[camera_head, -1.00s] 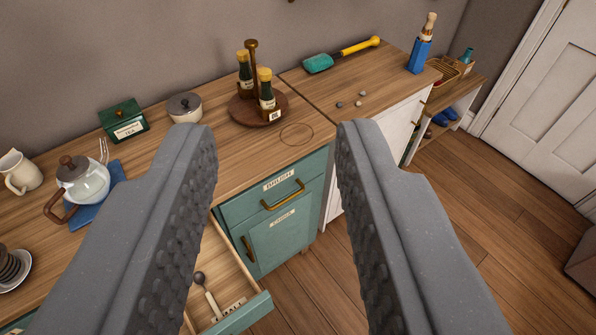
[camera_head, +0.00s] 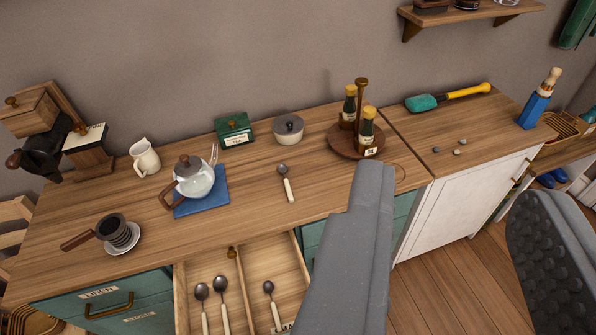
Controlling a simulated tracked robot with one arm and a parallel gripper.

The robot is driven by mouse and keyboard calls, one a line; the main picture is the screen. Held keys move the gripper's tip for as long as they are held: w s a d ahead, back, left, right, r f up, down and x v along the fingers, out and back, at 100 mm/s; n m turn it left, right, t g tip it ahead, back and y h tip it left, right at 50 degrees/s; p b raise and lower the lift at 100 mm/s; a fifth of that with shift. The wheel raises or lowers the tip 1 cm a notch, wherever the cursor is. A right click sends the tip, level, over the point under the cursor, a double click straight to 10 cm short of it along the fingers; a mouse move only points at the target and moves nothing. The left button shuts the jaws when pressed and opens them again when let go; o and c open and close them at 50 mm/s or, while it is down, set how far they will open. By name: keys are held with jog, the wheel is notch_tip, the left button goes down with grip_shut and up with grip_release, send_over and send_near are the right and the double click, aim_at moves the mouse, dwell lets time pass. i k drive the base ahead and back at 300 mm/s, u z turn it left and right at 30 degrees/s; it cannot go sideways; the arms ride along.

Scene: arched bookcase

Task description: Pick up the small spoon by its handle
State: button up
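A small spoon with a pale handle and dark bowl (camera_head: 288,186) lies on the wooden counter, its handle towards the front edge. Another short spoon (camera_head: 271,303) lies in the right compartment of the open drawer (camera_head: 233,270), beside a partly hidden label. Two longer spoons (camera_head: 222,300) lie in the left compartment. My gripper (camera_head: 452,190) is open and empty. Its fingers are in the right half of the view, to the right of these spoons and apart from them. The left finger hides part of the counter edge and cabinet front.
The counter's front strip near the spoon is clear.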

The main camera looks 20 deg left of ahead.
aim_at(282, 169)
jog(key=z, duration=1.2)
jog(key=i, duration=1.75)
jog(key=u, duration=2.5)
jog(key=i, duration=0.5)
jog(key=z, duration=0.1)
